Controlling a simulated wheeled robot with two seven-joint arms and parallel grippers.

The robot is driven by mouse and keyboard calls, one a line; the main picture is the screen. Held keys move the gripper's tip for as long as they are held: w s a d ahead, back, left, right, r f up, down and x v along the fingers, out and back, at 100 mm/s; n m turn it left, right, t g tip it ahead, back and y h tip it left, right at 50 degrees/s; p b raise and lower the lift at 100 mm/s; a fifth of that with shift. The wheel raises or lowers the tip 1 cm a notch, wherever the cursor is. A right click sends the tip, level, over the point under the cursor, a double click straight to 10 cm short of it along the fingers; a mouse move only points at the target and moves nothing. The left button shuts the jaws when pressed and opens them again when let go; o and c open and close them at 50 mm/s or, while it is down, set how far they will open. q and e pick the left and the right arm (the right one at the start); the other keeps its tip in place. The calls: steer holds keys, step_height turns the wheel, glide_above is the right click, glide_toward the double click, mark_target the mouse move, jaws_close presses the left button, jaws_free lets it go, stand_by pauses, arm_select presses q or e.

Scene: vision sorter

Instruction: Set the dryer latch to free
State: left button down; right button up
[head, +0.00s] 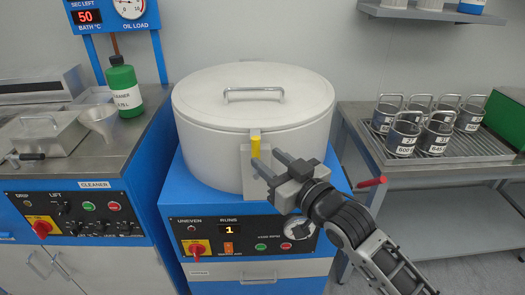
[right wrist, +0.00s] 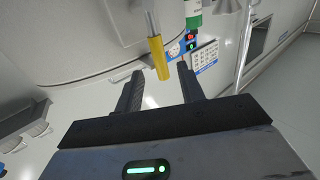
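The dryer (head: 207,155) is a round white drum with a lid (head: 225,100) on a blue base. In the right wrist view the yellow latch handle (right wrist: 160,58) shows between and just beyond the two open fingers (right wrist: 160,72). I cannot tell whether a finger touches it. My left gripper is not in view.
The control panel (head: 240,240) is below my right gripper. A cleaner bench with a green bottle (head: 122,85) stands left. Several metal baskets (head: 403,135) stand on the right table.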

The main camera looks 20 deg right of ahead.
mark_target(258, 152)
steer(key=shift+x, duration=1.65)
jaws_close()
steer(key=shift+f, duration=0.1)
